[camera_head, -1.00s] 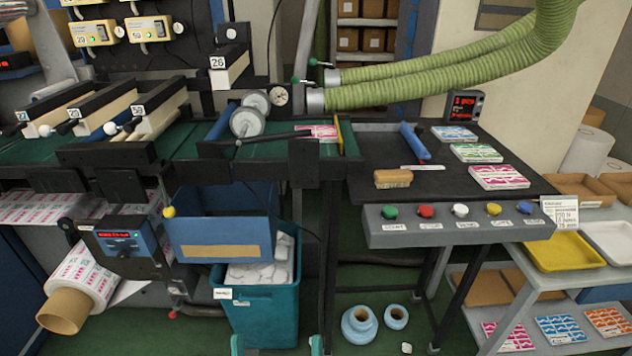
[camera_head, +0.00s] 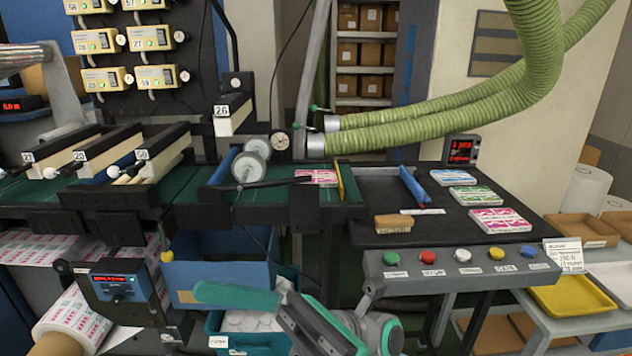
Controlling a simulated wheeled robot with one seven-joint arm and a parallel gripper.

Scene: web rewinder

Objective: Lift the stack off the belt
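A pink-and-white printed stack (camera_head: 318,177) lies at the right end of the green belt (camera_head: 270,195). It is just left of a yellow upright strip (camera_head: 340,180), and a dark bar crosses close to its left side. My arm shows at the bottom middle, grey with green parts, below the belt and in front of the blue box. My gripper's fingertips cannot be made out, so I cannot tell whether it is open or shut. The arm is well apart from the stack.
A black table (camera_head: 380,220) right of the belt holds a blue bar (camera_head: 413,186), a brown block (camera_head: 393,224) and printed stacks, including a pink one (camera_head: 497,220). Coloured buttons line its front. Rollers (camera_head: 250,162) stand over the belt. Green hoses (camera_head: 440,120) hang above the table.

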